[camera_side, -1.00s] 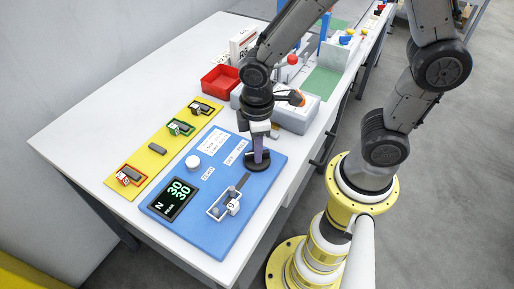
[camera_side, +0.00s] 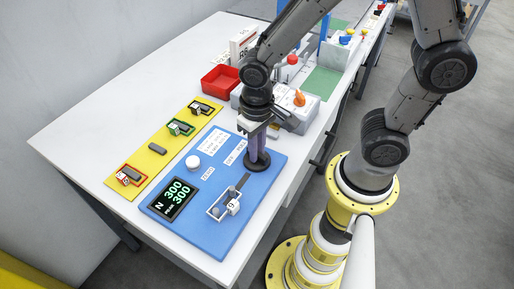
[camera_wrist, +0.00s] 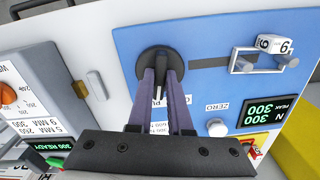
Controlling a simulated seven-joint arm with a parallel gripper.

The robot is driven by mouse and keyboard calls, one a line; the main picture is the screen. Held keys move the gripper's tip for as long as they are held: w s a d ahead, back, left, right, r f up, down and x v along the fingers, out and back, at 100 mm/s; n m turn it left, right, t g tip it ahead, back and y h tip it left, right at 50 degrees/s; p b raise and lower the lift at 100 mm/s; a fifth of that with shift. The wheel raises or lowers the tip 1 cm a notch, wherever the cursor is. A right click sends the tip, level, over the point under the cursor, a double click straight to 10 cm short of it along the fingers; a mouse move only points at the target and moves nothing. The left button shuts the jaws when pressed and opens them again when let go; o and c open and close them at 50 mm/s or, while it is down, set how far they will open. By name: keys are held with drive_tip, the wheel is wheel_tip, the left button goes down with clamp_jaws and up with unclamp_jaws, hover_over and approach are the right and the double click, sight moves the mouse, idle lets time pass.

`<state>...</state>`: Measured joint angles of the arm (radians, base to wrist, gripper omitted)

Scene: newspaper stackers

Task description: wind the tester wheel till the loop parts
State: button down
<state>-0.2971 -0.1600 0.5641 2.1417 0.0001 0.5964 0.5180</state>
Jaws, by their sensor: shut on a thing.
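The tester is a blue board (camera_side: 215,240), also in the wrist view (camera_wrist: 205,35). Its dark round wheel (camera_side: 258,167) is at the right end of the board and shows in the wrist view (camera_wrist: 146,62). My gripper (camera_wrist: 161,72) points down with its purple fingers shut on the wheel's raised grip; it also shows in the side view (camera_side: 257,155). The display (camera_side: 174,198) reads 300 N and peak 300. A small pale loop frame with a white number tag (camera_side: 232,203) sits around pegs on the slide; I cannot make out a break in it.
A white round button (camera_side: 193,162) is on the board. A yellow strip (camera_side: 133,184) with framed samples lies to the left. A red bin (camera_side: 220,79) and a grey box with an orange knob (camera_side: 299,98) stand behind. The table's near left is clear.

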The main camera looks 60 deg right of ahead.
drive_tip(key=m, duration=0.4)
drive_tip(key=shift+m, duration=0.3)
drive_tip(key=m, duration=1)
drive_tip(key=shift+r+m, duration=0.1)
drive_tip(key=shift+m, duration=2.2)
drive_tip(key=c, duration=0.8)
unclamp_jaws()
drive_tip(key=shift+c, duration=0.2)
wheel_tip(320, 180, up, 14)
